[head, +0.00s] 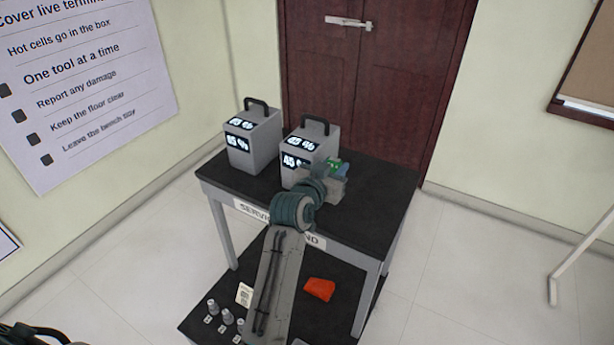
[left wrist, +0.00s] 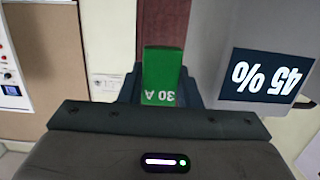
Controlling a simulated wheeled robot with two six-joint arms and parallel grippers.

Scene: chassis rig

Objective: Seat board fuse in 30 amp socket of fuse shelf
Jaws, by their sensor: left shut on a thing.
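The board fuse is a green block marked "30 A" (left wrist: 163,78), upside down in the left wrist view. It stands between the fingers of my left gripper (left wrist: 163,95), which is shut on it. In the head view, a bit of the green fuse (head: 336,166) shows at my left gripper (head: 334,176), above the right part of the service stand's top and just right of a grey battery case. My arm and gripper hide part of that area. I cannot make out the fuse shelf or its 30 amp socket in either view. My right gripper is not in view.
Two grey handled cases with percent displays stand on the black-topped stand (head: 382,192): one at left (head: 262,150), one (head: 298,148) close by my gripper, reading 45 %. The lower shelf holds an orange item (head: 319,289) and several small grey pieces. A dark red door (head: 385,80) is behind.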

